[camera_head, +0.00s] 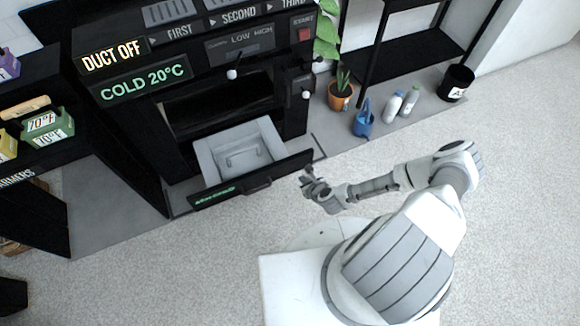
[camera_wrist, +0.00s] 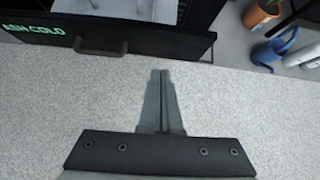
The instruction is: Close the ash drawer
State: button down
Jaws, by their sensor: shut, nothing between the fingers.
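The ash drawer (camera_head: 238,150) is pulled out from the bottom of the black stove unit (camera_head: 155,125). Its inside is light grey, and its black front panel (camera_head: 215,194) carries green lettering and a dark bar handle (camera_head: 257,186). In the wrist view the front panel (camera_wrist: 160,48) crosses the top, with "ASH COLD" at its left end and the handle (camera_wrist: 101,47) near the middle. My gripper (camera_head: 306,178) is just off the right end of the panel in the head view. In the wrist view my gripper (camera_wrist: 160,72) is shut and empty, apart from the panel, over carpet.
A potted plant (camera_head: 341,95), a blue watering can (camera_head: 363,119), white bottles (camera_head: 393,107) and a black bin (camera_head: 456,82) stand right of the stove. A black shelf (camera_head: 30,195) stands at the left. The carpet before the drawer is clear.

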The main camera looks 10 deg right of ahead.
jog(key=b, duration=0.3)
send_near(287, 163)
jog(key=x, duration=0.5)
jog(key=shift+s+f, duration=0.25)
jog(key=shift+f, duration=0.1)
jog(key=shift+w+a, duration=0.15)
jog(key=shift+w, duration=0.35)
jog(key=shift+w, duration=0.1)
